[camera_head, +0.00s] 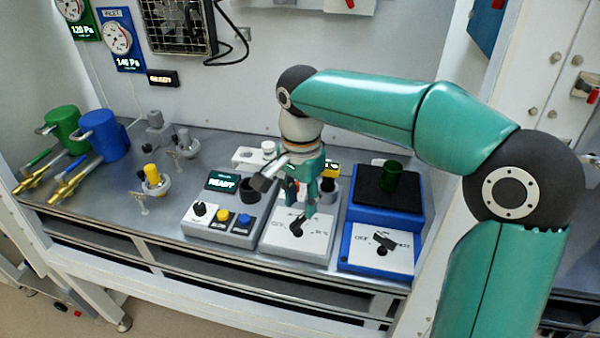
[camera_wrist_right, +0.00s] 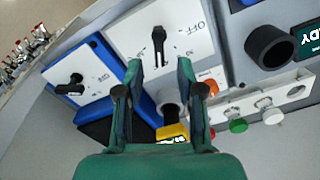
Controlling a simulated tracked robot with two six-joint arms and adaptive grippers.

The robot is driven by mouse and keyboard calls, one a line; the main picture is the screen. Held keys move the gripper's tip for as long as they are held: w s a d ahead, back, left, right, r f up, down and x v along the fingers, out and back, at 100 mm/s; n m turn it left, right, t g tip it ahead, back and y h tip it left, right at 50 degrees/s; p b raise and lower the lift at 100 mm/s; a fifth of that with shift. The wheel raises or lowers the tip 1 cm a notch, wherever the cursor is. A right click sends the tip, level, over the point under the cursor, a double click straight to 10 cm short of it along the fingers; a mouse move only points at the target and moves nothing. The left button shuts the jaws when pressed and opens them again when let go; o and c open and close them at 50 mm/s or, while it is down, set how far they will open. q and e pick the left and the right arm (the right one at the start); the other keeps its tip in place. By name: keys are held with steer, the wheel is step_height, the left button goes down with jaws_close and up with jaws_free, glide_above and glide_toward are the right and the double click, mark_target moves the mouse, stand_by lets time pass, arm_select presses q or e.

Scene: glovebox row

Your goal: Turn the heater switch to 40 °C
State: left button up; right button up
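My right gripper (camera_head: 301,208) is open and points down over the grey box (camera_head: 283,252). On that box's white dial plate is a black lever switch (camera_head: 297,228), marked OFF. In the right wrist view the lever (camera_wrist_right: 158,40) stands just beyond and between the open fingertips (camera_wrist_right: 159,66), with no clear contact. A second black lever switch (camera_head: 385,242), also with OFF, sits on the blue unit (camera_head: 349,250) with a black plate; it also shows in the right wrist view (camera_wrist_right: 72,88). The numbers are too small to read, so I cannot tell which is the heater's. My left gripper is not in view.
Left of the grey box is a panel with a READY display (camera_head: 222,182), a small knob (camera_head: 199,209) and yellow and blue buttons. A green beaker (camera_head: 390,174) stands on the black plate. A black cup (camera_head: 248,191) is near the gripper. Bare metal table (camera_head: 120,225) lies to the left.

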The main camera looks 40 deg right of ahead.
mark_target(301, 216)
step_height(301, 216, up, 8)
stand_by(1.0)
